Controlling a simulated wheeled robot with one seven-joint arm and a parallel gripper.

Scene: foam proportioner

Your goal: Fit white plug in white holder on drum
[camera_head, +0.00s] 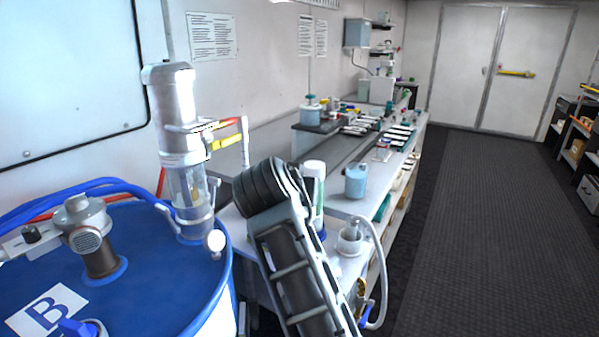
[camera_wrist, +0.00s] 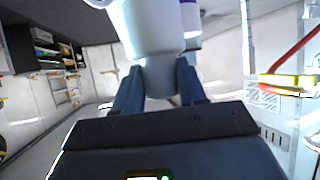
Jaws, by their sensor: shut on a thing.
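The white plug (camera_wrist: 155,30) fills the top middle of the wrist view, a wide white body with a narrower lower end. My gripper (camera_wrist: 159,82) is shut on that narrower end, one dark finger on each side. In the head view my dark arm end stands in front of the bench, right of the blue drum (camera_head: 140,267); the fingers and their grip are hidden there. A small white round part (camera_head: 215,241) sits at the drum's right rim, below the clear pump cylinder (camera_head: 190,190); I cannot tell if it is the holder.
A grey valve (camera_head: 87,232) and blue hoses (camera_head: 90,190) are on the drum. Red and yellow handles (camera_head: 225,138) stick out from the pump. The bench (camera_head: 345,205) behind carries a blue-grey jar (camera_head: 356,181) and a fitting with a white hose (camera_head: 372,240). The floor at right is clear.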

